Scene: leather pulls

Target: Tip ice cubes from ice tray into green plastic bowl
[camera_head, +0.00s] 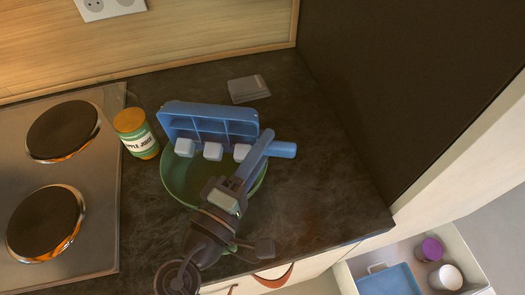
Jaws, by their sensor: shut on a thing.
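The blue ice tray (211,110) is tilted steeply on its side above the back of the green plastic bowl (174,178), its compartments facing me. Three white ice cubes, left (185,147), middle (213,151) and right (242,152), show at the tray's lower edge, over the bowl. I cannot tell whether they still touch the tray. My gripper (266,143) reaches over the bowl's right side and is shut on the tray's right end, by a blue handle (284,150). The gripper and wrist hide the bowl's front right part.
An apple juice jar (137,134) stands close to the bowl's left, beside the hob (100,215). A grey flat object (249,88) lies behind. A dark tall panel (390,90) bounds the right. An open drawer (405,267) at lower right holds cups. The counter right of the bowl is clear.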

